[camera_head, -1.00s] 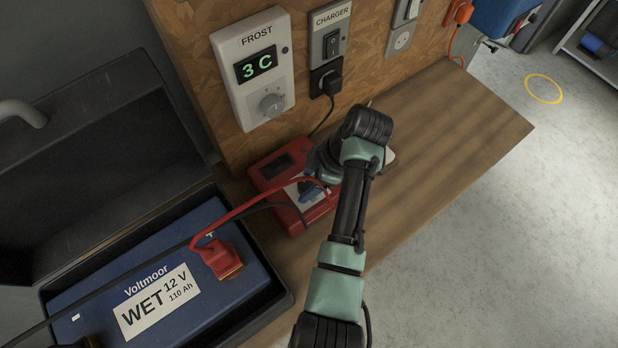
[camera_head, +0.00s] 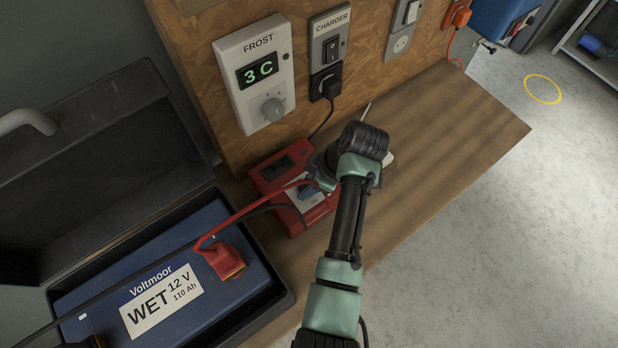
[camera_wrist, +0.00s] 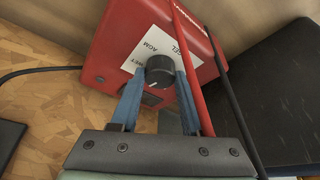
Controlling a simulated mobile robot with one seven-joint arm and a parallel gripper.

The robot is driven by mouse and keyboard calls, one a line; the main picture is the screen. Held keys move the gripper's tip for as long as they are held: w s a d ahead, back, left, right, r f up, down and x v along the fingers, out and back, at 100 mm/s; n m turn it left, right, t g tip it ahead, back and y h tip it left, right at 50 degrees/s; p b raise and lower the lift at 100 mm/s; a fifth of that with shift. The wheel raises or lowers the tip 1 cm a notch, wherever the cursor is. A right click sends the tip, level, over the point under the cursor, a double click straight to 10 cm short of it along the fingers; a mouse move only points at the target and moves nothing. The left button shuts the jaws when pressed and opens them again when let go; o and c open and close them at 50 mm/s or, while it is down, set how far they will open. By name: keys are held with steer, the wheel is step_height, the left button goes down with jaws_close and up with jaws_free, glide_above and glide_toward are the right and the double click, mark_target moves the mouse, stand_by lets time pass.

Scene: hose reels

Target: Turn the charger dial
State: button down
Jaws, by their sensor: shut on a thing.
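The red charger (camera_head: 268,177) lies on the wooden bench against the board, with a dark display and a white label panel. Its black round dial (camera_wrist: 160,71) sits on the white panel, which reads WET, AGM and GEL in the wrist view. A pale mark shows on the dial's face. My gripper (camera_wrist: 160,78) has its two blue fingers on either side of the dial, shut on it. In the head view my gripper (camera_head: 309,190) reaches the charger from the right, and my wrist and fingers hide the dial.
A blue WET 12 V battery (camera_head: 190,262) sits in an open black case at left. Red and black cables run from it across to the charger. A frost thermostat (camera_head: 258,75) and a charger switch (camera_head: 331,48) are on the board. The bench's right side (camera_head: 450,125) is mostly clear.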

steer(key=m+p, duration=0.1)
steer(key=m, duration=0.1)
steer(key=m+t+h+p, duration=0.1)
steer(key=m+p, duration=0.1)
steer(key=m, duration=0.1)
steer(key=shift+s+a+r+t, duration=0.1)
steer(key=shift+s+r+t, duration=0.1)
steer(key=shift+t, duration=0.1)
steer(key=shift+a+f+m+t+h+p, duration=0.1)
steer(key=shift+m+t+h+p, duration=0.25)
steer(key=shift+m, duration=0.7)
steer(key=shift+m+t+h+p, duration=0.15)
steer(key=shift+m+h+p, duration=0.3)
steer(key=shift+m, duration=0.6)
steer(key=shift+c, duration=1.9)
jaws_free()
steer(key=b+v, duration=0.1)
steer(key=v, duration=1.2)
